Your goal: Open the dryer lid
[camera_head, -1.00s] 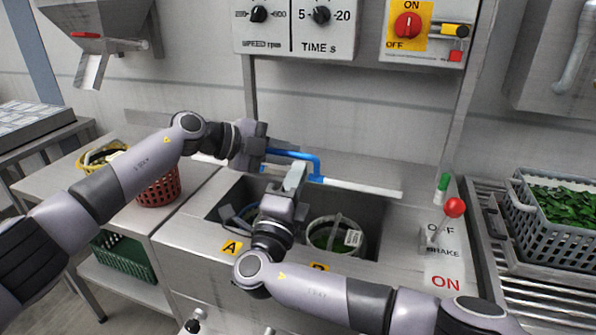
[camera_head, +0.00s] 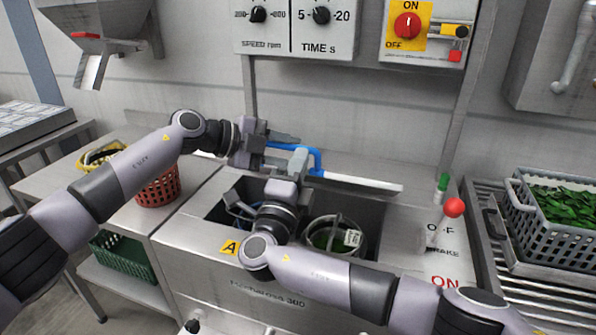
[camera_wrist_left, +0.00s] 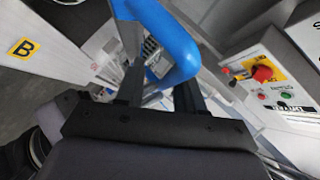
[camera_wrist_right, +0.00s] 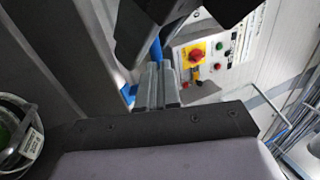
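The dryer lid (camera_head: 365,185) shows as a narrow pale strip along the back of the dark opening, seen nearly edge-on; the opening is uncovered. Its blue handle (camera_head: 314,158) stands at the strip's left part. My left gripper (camera_head: 284,140) is at the handle's left end. In the left wrist view the fingers are apart, with the blue handle (camera_wrist_left: 172,45) crossing between or just in front of them; contact is unclear. My right gripper (camera_head: 299,158) is beside the handle, over the opening. In the right wrist view its fingers (camera_wrist_right: 158,85) are together, with nothing visible between them.
A round basket (camera_head: 335,236) sits inside the opening. A red-knobbed brake lever (camera_head: 453,208) stands right of it. A grey crate of greens (camera_head: 555,220) is at the right; a red basket (camera_head: 160,188) is at the left. Control panels hang above.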

